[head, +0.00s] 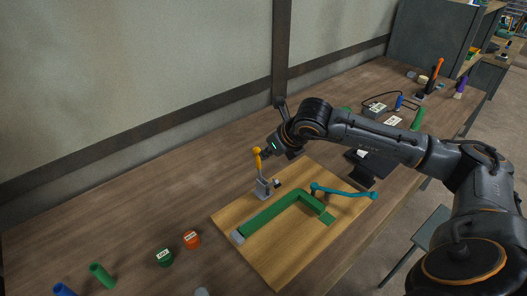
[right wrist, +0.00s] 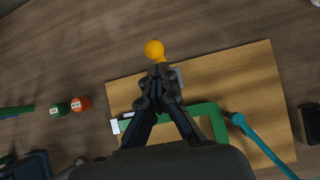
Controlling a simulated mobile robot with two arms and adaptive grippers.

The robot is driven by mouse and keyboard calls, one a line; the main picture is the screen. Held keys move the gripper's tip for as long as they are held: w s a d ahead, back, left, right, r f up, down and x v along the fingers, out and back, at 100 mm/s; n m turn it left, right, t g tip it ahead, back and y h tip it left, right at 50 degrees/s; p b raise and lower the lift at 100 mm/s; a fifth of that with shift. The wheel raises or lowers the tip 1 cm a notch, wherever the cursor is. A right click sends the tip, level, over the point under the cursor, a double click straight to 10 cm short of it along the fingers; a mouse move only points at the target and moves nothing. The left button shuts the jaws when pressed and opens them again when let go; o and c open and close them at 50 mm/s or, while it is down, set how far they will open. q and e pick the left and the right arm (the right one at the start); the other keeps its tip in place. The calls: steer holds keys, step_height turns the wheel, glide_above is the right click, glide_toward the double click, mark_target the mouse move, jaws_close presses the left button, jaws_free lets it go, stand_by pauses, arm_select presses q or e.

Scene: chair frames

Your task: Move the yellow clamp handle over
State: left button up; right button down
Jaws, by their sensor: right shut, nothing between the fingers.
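The yellow clamp handle (head: 257,163) stands upright with a round knob on a small grey clamp base (head: 263,187), at the back edge of a wooden board (head: 290,262). In the right wrist view its yellow knob (right wrist: 154,50) shows just beyond my fingertips. My right gripper (head: 267,152) is shut and empty, close beside the knob on its right in the head view. The shut fingers also show in the right wrist view (right wrist: 159,74), hiding part of the clamp. Whether they touch the handle I cannot tell. My left gripper is not in view.
A green L-shaped bar (head: 275,212) lies on the board, with a teal lever (head: 345,192) at its right. An orange can (head: 192,240) and a green can (head: 163,257) stand left of the board. Tools and small boxes lie at the table's far right. The table's back left is clear.

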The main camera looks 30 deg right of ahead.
stand_by(0.4)
steer(key=shift+s+d+r+b, duration=0.15)
steer(key=shift+s+b, duration=0.55)
steer(key=shift+s, duration=0.25)
steer(key=c, duration=1.6)
jaws_free()
steer(key=v, duration=1.2)
